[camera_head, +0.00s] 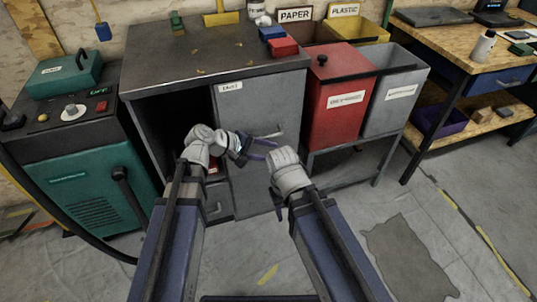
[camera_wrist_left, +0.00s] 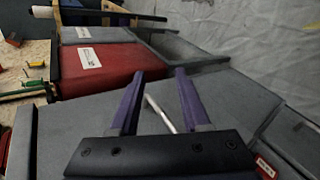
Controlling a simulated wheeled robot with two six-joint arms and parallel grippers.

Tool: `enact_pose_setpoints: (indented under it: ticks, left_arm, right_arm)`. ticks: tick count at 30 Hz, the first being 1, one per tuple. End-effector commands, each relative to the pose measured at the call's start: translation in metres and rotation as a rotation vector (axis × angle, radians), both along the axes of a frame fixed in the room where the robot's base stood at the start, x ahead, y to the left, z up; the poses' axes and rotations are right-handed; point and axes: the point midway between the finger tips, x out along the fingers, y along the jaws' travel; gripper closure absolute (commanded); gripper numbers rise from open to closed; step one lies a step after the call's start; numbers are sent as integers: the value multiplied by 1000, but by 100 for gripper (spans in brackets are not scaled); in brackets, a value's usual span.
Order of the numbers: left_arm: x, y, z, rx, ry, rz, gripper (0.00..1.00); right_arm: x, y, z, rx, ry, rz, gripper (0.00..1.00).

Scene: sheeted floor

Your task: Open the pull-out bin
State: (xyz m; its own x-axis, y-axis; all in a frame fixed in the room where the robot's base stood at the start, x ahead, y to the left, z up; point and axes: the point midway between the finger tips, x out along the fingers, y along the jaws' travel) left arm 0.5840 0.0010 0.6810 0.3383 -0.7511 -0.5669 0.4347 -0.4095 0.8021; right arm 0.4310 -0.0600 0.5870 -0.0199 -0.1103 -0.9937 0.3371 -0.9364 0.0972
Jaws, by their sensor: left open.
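The grey cabinet (camera_head: 166,70) has a tall grey front panel (camera_head: 278,100) with a small white label at its top left; it appears to be the closed front of the pull-out bin. A thin silver bar handle (camera_head: 270,135) is on it. My left gripper (camera_head: 268,148) is open in front of the panel, close to the handle. In the left wrist view the purple fingers (camera_wrist_left: 160,78) stand apart with the silver handle (camera_wrist_left: 160,114) showing between them; contact cannot be told. My right gripper (camera_head: 279,210) is low in front of the cabinet, mostly hidden by its own wrist.
A red bin (camera_head: 335,98) and a grey bin (camera_head: 395,100) stand right of the cabinet. An open dark compartment (camera_head: 165,120) is left of the panel. A green machine (camera_head: 85,185) stands left, a workbench (camera_head: 455,55) right.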

Motion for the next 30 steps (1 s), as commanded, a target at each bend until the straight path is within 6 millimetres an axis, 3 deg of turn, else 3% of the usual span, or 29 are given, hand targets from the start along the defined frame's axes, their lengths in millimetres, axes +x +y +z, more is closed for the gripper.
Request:
enact_pose_setpoints:
  ticks: [1, 3, 10, 15, 21, 30]
  left_arm:
    - [12, 6, -24, -60, 5, 50, 53]
    - [26, 13, -31, -149, 16, 118, 53]
    - [59, 40, -41, -383, 47, 283, 53]
    - [70, 52, -40, -470, 59, 338, 53]
    - [73, 54, -37, -489, 61, 349, 53]
    - [95, 26, -46, -487, 62, 345, 53]
  right_arm:
    - [0, 0, -34, 0, 0, 1, 50]
    - [0, 0, -55, -1, -1, 2, 50]
    - [0, 0, -103, -1, -1, 4, 50]
    - [0, 0, -115, -1, -1, 4, 50]
    - [0, 0, -116, -1, -1, 5, 50]
    - [0, 0, -124, -1, -1, 3, 50]
